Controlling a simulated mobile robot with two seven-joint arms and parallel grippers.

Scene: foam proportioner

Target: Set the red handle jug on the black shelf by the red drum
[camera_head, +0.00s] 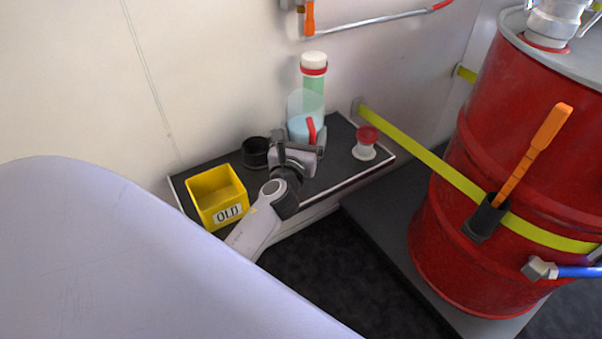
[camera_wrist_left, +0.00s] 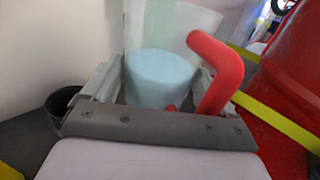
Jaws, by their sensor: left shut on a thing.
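The jug (camera_head: 303,107) is clear with pale blue liquid in it and a red handle. It is upright at the black shelf (camera_head: 340,165), left of the red drum (camera_head: 455,190). My left gripper (camera_head: 300,148) is shut on the jug from the front. In the left wrist view the jug (camera_wrist_left: 160,75) sits between the two fingers (camera_wrist_left: 155,95), and its red handle (camera_wrist_left: 218,68) rises on the right. The gripper hides the jug's base, so I cannot tell whether it touches the shelf. My right gripper is out of view.
A yellow box marked OLD (camera_head: 218,198) and a black cup (camera_head: 256,152) are left on the shelf. A green cylinder with a white cap (camera_head: 314,75) stands behind the jug. A red-and-white spool-shaped piece (camera_head: 366,143) is to the right. A yellow strap (camera_head: 420,155) runs to the drum.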

